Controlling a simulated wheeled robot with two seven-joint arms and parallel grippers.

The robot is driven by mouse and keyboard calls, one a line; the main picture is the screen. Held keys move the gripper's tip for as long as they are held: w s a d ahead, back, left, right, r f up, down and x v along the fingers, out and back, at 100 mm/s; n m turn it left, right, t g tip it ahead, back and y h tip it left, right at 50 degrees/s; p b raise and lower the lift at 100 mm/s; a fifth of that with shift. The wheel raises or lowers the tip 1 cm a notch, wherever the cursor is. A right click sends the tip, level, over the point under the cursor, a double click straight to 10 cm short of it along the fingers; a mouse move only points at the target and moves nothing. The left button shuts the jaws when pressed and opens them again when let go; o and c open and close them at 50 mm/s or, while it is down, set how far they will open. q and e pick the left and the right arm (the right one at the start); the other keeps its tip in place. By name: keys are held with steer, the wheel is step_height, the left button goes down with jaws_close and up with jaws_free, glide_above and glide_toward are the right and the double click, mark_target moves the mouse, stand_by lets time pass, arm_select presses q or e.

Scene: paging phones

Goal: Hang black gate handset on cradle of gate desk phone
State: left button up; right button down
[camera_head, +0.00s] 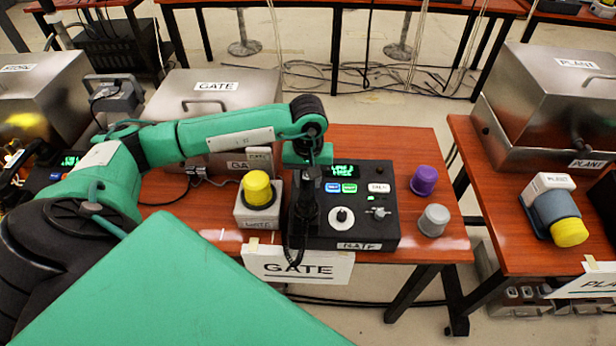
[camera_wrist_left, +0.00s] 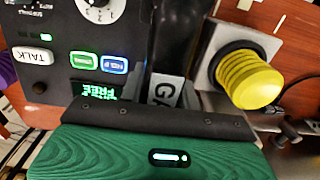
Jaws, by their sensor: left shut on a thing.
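The gate desk phone (camera_head: 375,225) is a black box with a lit green display, blue, green and white buttons and a white dial, on the middle table. Its face also shows in the left wrist view (camera_wrist_left: 60,30). The black gate handset (camera_head: 304,215) is over the phone's left side, its cord hanging toward the front edge. My left gripper (camera_head: 307,178) is above that side, shut on the handset, which shows as a dark bar with a white label in the left wrist view (camera_wrist_left: 178,35). The cradle is hidden; I cannot tell whether the handset touches it. My right gripper is not in view.
A grey box with a yellow button (camera_head: 257,188) stands just left of the phone. Purple (camera_head: 424,180) and grey (camera_head: 433,221) knobs stand to its right. A steel GATE case (camera_head: 215,90) is behind. The PLANT table (camera_head: 500,205) is at right, across a gap.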

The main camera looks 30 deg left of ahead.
arm_select(q)
steer(key=shift+f, duration=0.1)
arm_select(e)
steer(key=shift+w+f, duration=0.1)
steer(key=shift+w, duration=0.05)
arm_select(q)
steer(key=o, duration=1)
steer(key=shift+c, duration=0.2)
steer(key=shift+o, duration=0.8)
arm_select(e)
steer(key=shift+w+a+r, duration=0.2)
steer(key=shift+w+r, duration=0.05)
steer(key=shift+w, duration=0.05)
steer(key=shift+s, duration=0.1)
arm_select(q)
steer(key=shift+r, duration=0.2)
step_height(320, 180, up, 4)
steer(key=shift+r+b, duration=0.1)
steer(key=shift+b, duration=0.25)
step_height(320, 180, up, 7)
steer(key=shift+r+b, duration=0.1)
steer(key=shift+b, duration=0.35)
steer(key=shift+r, duration=0.3)
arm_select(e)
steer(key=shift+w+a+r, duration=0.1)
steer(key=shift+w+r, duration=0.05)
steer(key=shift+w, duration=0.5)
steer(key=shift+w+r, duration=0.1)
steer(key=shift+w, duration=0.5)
